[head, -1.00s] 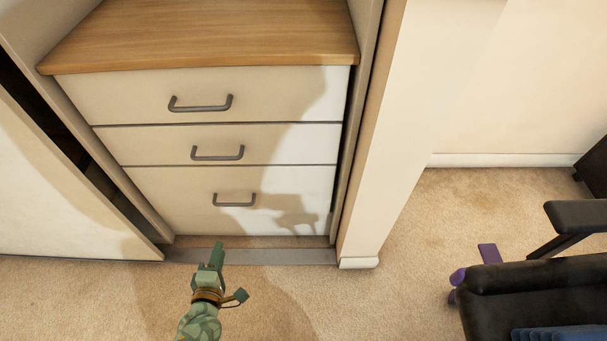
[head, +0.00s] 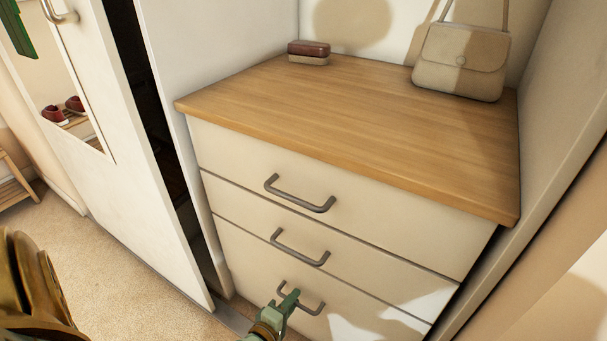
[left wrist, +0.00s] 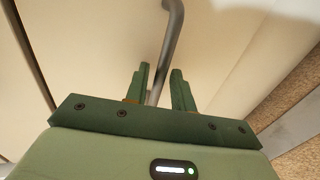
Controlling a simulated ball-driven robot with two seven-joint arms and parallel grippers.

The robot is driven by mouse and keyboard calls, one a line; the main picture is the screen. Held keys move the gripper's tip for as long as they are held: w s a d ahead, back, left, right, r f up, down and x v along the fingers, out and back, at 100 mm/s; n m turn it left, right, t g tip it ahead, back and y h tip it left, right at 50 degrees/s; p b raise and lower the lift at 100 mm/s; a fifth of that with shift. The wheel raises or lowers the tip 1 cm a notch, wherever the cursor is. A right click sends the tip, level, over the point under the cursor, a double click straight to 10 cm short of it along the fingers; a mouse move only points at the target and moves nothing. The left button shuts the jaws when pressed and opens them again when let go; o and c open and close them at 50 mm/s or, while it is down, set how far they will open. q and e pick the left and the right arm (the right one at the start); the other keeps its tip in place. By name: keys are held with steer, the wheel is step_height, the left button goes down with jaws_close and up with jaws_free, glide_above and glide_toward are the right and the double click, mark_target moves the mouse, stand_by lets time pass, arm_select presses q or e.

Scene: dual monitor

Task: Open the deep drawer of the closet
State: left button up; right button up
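The closet holds a chest with three cream drawers under a wooden top. The lowest drawer (head: 258,268) has the tallest front and is shut. Its dark bar handle (head: 314,307) is partly hidden by my left gripper (head: 291,297). In the left wrist view, the two green fingers (left wrist: 161,82) stand apart on either side of this handle (left wrist: 172,30), whose bar runs down between them. A gap shows beside the bar, so the fingers are open around it. My right gripper is not in view.
The middle drawer (head: 235,225) and top drawer (head: 235,162) are shut above. A small brown box (head: 309,52) and a beige handbag (head: 462,62) stand on the wooden top (head: 370,110). A white sliding door (head: 135,170) is at left; carpet (head: 115,270) lies before it.

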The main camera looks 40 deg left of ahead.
arm_select(q)
steer(key=shift+w, duration=0.2)
steer(key=shift+c, duration=0.4)
jaws_close()
steer(key=shift+s, duration=0.1)
